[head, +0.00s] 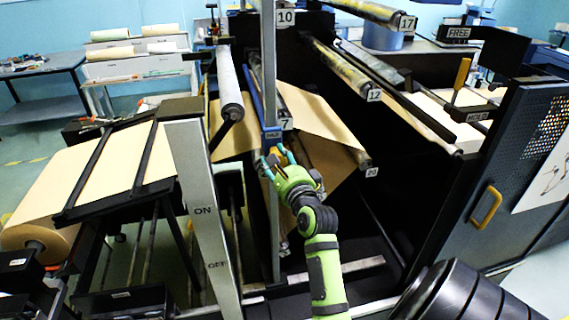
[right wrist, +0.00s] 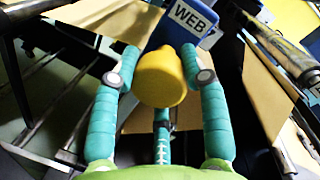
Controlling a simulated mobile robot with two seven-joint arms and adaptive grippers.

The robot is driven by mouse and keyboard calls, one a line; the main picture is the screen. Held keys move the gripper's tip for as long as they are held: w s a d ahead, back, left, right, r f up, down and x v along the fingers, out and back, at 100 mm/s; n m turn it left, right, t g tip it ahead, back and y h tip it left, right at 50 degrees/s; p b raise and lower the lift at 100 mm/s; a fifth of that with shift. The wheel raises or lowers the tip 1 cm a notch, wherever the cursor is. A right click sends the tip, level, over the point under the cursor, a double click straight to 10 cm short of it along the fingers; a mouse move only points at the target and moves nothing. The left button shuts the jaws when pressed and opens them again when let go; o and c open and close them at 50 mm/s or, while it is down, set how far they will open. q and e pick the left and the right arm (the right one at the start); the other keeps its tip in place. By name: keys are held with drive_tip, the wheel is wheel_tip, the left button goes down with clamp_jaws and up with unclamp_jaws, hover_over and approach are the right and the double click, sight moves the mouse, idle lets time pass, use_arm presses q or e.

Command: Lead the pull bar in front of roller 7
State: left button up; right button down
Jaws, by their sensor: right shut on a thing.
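The blue pull bar (head: 256,105) runs back from my right gripper, just left of the roller tagged 7 (head: 285,110). In the right wrist view its blue end block (right wrist: 178,35) carries a WEB label, with a yellow knob (right wrist: 160,82) below it. My right gripper (head: 272,161) is shut on this knob, with a teal finger on each side. It is below and slightly left of the 7 tag, beside a grey upright post. In the right wrist view the right gripper (right wrist: 160,66) hides part of the knob's sides. My left gripper is not in view.
Brown kraft web (head: 316,120) spreads behind the gripper towards the roller tagged 20 (head: 365,160). A pale roller (head: 229,85) sticks out at left. The ON/OFF post (head: 200,210) and kraft roll (head: 55,195) stand left; a dark cabinet door (head: 500,170) stands right.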

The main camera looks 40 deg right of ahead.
drive_tip(key=shift+w+a+r, duration=0.1)
drive_tip(key=shift+a+r, duration=0.05)
drive_tip(key=shift+r, duration=0.1)
drive_tip(key=r, duration=3)
drive_tip(key=shift+w+a+r, duration=0.1)
drive_tip(key=shift+w+a, duration=0.1)
drive_tip(key=shift+a, duration=0.2)
